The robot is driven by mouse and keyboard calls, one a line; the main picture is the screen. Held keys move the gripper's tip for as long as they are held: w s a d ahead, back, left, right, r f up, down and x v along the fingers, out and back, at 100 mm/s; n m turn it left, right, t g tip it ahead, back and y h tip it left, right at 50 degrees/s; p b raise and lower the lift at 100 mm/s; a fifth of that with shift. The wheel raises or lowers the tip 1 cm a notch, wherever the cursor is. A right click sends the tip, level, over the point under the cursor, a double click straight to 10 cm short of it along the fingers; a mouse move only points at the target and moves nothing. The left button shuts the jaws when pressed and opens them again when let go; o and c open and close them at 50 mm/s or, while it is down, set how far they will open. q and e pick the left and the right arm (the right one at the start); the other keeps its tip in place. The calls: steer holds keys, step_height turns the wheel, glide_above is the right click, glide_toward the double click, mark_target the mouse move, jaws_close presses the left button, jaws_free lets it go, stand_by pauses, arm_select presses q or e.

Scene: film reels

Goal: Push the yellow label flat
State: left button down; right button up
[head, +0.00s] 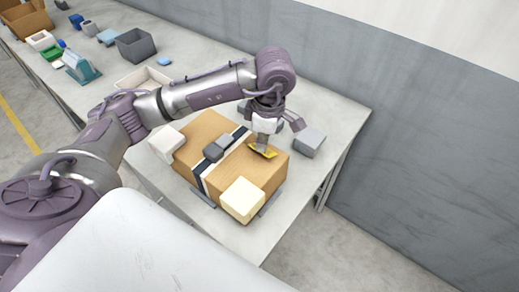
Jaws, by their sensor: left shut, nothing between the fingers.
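The yellow label (262,151) is on the top of a brown cardboard box (222,177), toward its right back side. Its near edge looks slightly raised, but it is too small to be sure. My left gripper (262,142) points down right at the label, shut and empty, with its tips touching or just above it. The gripper hides part of the label. My right gripper is not in view.
A dark strap with a grey block (218,146) crosses the box top. A wall (420,130) runs behind the table (345,115). Several bins and small items crowd the far left.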

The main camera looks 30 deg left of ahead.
mark_target(272, 155)
arm_select(q)
steer(key=shift+f+b, duration=1.55)
steer(key=shift+b, duration=0.05)
steer(key=shift+r, duration=0.1)
steer(key=shift+w+d+r, duration=0.15)
steer(key=shift+d+r, duration=0.05)
steer(key=shift+d, duration=0.3)
steer(key=shift+w+d+r, duration=0.15)
steer(key=shift+w+d, duration=0.05)
steer(key=shift+d, duration=0.3)
steer(key=shift+w+d+r, duration=0.15)
steer(key=shift+d+r, duration=0.05)
steer(key=shift+d, duration=0.3)
steer(key=shift+a, duration=0.1)
step_height(272, 155, up, 12)
steer(key=d, duration=0.1)
steer(key=shift+w+d, duration=0.15)
steer(key=shift+f, duration=0.1)
